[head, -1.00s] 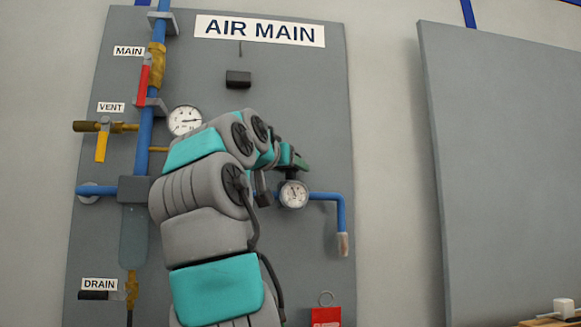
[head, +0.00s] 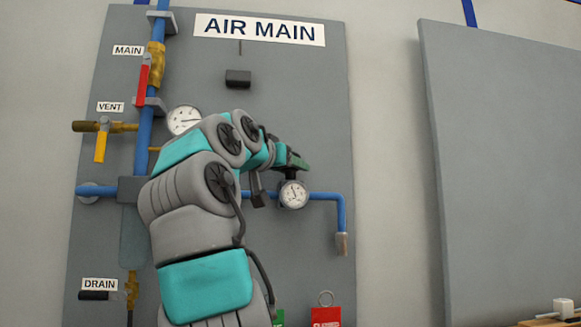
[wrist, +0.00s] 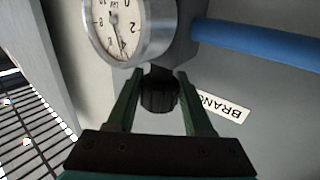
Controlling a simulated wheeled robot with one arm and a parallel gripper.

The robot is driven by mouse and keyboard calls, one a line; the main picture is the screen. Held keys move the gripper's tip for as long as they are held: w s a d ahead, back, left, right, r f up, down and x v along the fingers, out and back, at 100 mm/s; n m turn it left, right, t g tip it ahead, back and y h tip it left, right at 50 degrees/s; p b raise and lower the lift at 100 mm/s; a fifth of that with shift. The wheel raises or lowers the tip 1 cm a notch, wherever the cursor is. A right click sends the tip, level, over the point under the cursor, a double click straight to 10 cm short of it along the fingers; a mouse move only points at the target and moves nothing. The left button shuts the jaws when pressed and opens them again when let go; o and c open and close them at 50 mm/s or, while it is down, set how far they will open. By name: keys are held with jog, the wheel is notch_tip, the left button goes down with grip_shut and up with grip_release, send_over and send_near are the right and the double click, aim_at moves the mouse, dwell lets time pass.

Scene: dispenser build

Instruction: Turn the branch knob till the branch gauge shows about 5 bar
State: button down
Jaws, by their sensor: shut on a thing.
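The branch gauge (head: 293,194) is a round white dial on the blue branch pipe. Its needle points roughly up in the head view, and the figures are too small to read there. It also shows large and turned over in the wrist view (wrist: 118,25), cut off by the top edge. The dark branch knob (wrist: 158,97) sits beside the gauge, between the fingers of my gripper (wrist: 158,82). My gripper is shut on the knob. In the head view my gripper (head: 291,162) is just above the gauge, and the knob is mostly hidden there.
A BRANCH label (wrist: 222,106) is partly covered by a finger. The blue pipe (head: 325,196) runs right and bends down. The main red lever (head: 143,84), yellow vent handle (head: 100,147) and another gauge (head: 184,120) are left. A red tag (head: 326,316) hangs below.

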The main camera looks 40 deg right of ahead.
dwell(0.8)
jog(key=shift+c, duration=1.4)
grip_release()
jog(key=shift+a, duration=0.1)
jog(key=b+v, duration=0.1)
jog(key=v, duration=0.6)
jog(key=shift+a, duration=0.3)
jog(key=shift+s, duration=0.1)
